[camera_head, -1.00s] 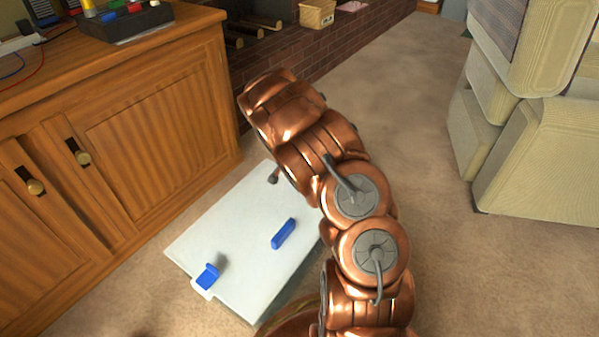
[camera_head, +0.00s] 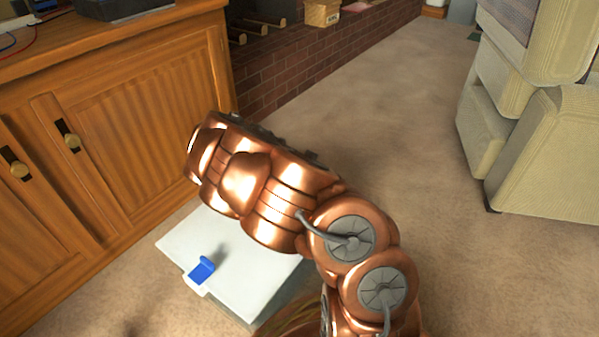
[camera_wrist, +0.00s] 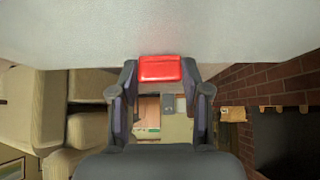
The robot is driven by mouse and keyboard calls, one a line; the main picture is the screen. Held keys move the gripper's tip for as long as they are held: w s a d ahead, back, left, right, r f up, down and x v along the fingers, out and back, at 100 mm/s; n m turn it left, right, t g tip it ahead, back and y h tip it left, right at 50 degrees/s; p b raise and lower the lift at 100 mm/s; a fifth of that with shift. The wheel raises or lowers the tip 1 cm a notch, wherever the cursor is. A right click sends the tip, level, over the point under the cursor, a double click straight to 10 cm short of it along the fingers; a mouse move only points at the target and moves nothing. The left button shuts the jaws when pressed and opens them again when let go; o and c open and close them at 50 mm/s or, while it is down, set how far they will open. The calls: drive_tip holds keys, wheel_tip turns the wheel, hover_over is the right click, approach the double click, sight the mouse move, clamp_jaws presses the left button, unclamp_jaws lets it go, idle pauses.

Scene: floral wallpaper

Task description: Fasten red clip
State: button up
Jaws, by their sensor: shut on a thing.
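In the wrist view a red clip (camera_wrist: 160,69) lies between the fingertips of my gripper (camera_wrist: 161,80), which is shut on it. A pale grey-white surface fills the top of that view, beside the red clip; I cannot tell whether they touch. In the head view a white box (camera_head: 225,247) sits on the carpet, with a blue clip (camera_head: 202,270) standing out at its near left edge. My copper arm covers the box's far and right parts. My gripper and the red clip are hidden in the head view.
A wooden cabinet (camera_head: 140,130) stands close to the left of the box and my arm. A brick hearth (camera_head: 290,75) is behind, with a pale armchair (camera_head: 545,150) at the right. Carpet (camera_head: 420,120) is clear between them.

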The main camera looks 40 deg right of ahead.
drive_tip(key=shift+a+f, duration=0.1)
drive_tip(key=shift+f, duration=0.05)
drive_tip(key=o, duration=0.9)
drive_tip(key=shift+o, duration=1.2)
drive_tip(key=v, duration=1.2)
